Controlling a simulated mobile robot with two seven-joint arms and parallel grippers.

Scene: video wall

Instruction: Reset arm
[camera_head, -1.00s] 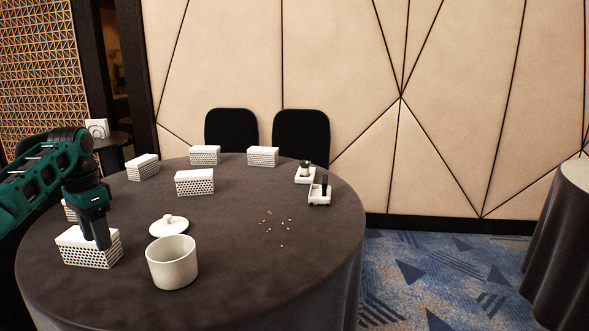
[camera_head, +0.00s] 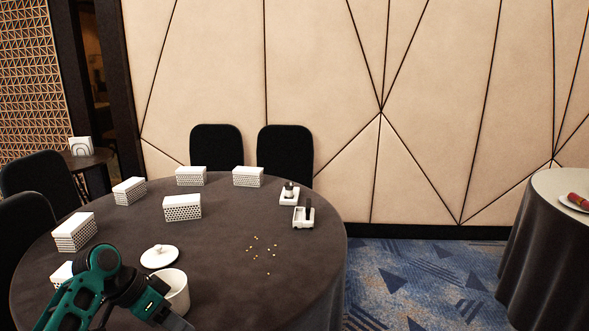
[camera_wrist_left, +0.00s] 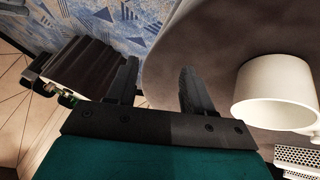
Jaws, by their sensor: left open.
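My left arm comes in at the lower left of the head view, and its gripper (camera_head: 178,322) is low in front of the white pot. In the left wrist view the two dark fingers of my left gripper (camera_wrist_left: 158,88) stand apart with nothing between them. The white pot (camera_wrist_left: 272,92) is to the right of the fingers there, apart from them. In the head view the pot (camera_head: 177,290) is partly hidden by my arm. My right gripper is not in view.
The round dark table (camera_head: 215,240) holds several white perforated boxes (camera_head: 182,208), a white lid (camera_head: 159,257), small yellow bits (camera_head: 262,249) and two small white holders (camera_head: 303,217). Black chairs (camera_head: 285,150) stand behind. Another table (camera_head: 545,235) is at right. Blue carpet (camera_head: 400,280) lies between.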

